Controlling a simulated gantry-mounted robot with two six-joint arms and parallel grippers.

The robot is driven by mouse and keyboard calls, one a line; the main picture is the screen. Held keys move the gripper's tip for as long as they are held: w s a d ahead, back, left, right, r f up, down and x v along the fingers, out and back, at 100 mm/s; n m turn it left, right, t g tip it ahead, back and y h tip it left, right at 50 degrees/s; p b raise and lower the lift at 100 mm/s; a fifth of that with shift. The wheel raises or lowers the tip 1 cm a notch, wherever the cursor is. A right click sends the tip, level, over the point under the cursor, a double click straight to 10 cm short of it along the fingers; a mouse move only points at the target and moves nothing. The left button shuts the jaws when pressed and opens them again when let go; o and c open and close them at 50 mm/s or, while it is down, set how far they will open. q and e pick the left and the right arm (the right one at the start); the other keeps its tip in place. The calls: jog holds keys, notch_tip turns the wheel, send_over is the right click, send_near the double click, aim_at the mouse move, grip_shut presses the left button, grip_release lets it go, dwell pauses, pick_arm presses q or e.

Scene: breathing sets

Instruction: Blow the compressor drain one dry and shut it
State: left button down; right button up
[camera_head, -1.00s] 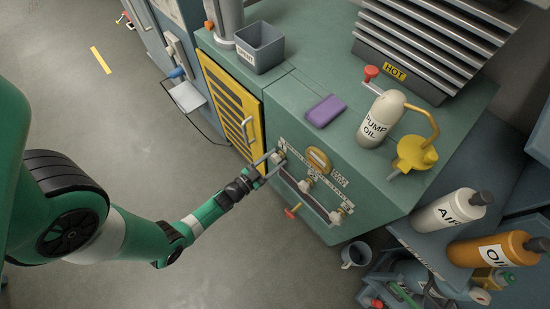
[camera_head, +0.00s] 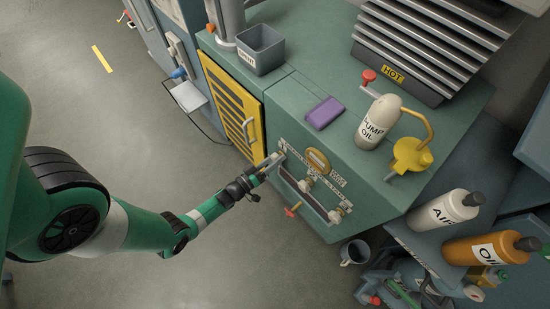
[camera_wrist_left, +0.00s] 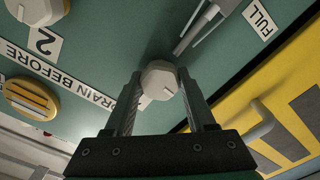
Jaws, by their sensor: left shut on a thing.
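My left gripper (camera_head: 274,160) is shut on the leftmost drain knob on the front of the green compressor cabinet (camera_head: 375,190). In the left wrist view this pale faceted knob (camera_wrist_left: 158,80) sits between the two fingertips (camera_wrist_left: 160,84); a white tag beside it is mostly hidden. A second drain knob (camera_head: 306,184), with a "2" tag in the left wrist view (camera_wrist_left: 42,40), and a third knob (camera_head: 337,214) sit further along the row. A "DRAIN BEFORE" strip (camera_wrist_left: 80,86) runs beside the knobs. My right gripper is not in view.
A yellow louvred door (camera_head: 232,110) is left of the knobs. A red-handled tap (camera_head: 291,211) sits below. On top are a purple block (camera_head: 325,113), a PUMP OIL bottle (camera_head: 377,122) and a finned block marked HOT (camera_head: 425,60). A grey cup (camera_head: 354,252) is at lower right.

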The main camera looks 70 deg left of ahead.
pick_arm(q)
jog(key=n, duration=0.6)
jog(key=shift+p, duration=0.3)
jog(key=n, duration=0.6)
jog(key=shift+n, duration=0.3)
jog(key=shift+c, duration=1.1)
grip_release()
jog(key=p+v, duration=0.3)
jog(key=v, duration=0.8)
jog(key=shift+s, duration=0.35)
jog(key=shift+f, duration=0.1)
